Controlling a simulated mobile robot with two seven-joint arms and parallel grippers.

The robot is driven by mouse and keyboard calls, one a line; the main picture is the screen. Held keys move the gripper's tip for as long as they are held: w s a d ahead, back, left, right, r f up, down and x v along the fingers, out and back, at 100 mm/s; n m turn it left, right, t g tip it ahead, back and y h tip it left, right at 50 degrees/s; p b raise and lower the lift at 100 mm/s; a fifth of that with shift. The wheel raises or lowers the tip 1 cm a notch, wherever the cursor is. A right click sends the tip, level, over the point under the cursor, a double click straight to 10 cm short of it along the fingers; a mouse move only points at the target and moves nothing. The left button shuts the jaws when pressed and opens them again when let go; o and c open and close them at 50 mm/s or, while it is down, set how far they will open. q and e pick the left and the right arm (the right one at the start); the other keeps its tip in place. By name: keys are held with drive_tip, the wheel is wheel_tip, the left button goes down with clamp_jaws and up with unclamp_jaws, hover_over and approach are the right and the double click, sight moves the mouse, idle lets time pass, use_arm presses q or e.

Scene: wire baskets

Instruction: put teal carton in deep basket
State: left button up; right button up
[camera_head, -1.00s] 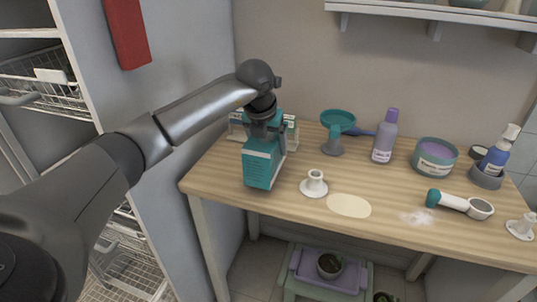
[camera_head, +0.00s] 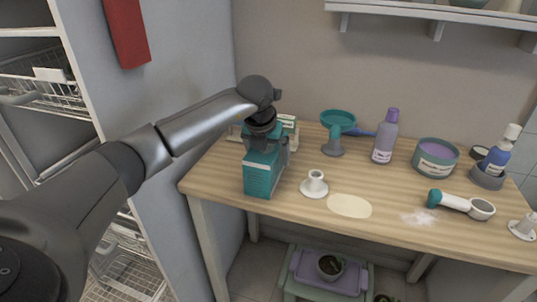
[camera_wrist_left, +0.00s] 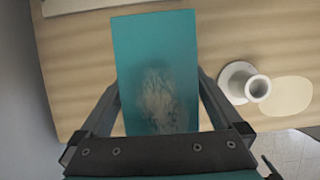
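The teal carton (camera_head: 261,174) stands near the left end of the wooden table, close to its front edge. My left gripper (camera_head: 265,140) is over it from above, with a finger on either side. In the left wrist view the carton (camera_wrist_left: 157,70) fills the space between the fingers of the gripper (camera_wrist_left: 160,95), and the fingertips appear to touch its sides. I cannot tell whether its base touches the table. A wire basket (camera_head: 45,85) is on the shelf at left, with another basket (camera_head: 125,275) lower down. My right gripper is not in view.
A white pedestal piece (camera_head: 314,186) stands just right of the carton. A pale box (camera_head: 290,124) is behind it. A grey panel (camera_head: 170,130) separates the shelves from the table.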

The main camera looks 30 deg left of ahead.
use_arm(q)
drive_tip(key=shift+r, duration=0.1)
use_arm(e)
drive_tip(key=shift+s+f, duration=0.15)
use_arm(q)
drive_tip(key=shift+r, duration=0.3)
drive_tip(key=p+v, duration=0.1)
drive_tip(key=v, duration=0.2)
drive_tip(key=shift+r+p, duration=0.35)
drive_tip(key=p+v, duration=0.3)
drive_tip(key=v, duration=0.6)
drive_tip(key=shift+d+r, duration=0.2)
drive_tip(key=shift+r, duration=0.15)
drive_tip(key=shift+s+r, duration=0.35)
drive_tip(key=shift+r, duration=0.3)
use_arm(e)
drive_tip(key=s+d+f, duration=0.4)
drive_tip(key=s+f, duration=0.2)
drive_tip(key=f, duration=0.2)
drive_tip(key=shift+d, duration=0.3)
use_arm(q)
drive_tip(key=shift+d, duration=0.1)
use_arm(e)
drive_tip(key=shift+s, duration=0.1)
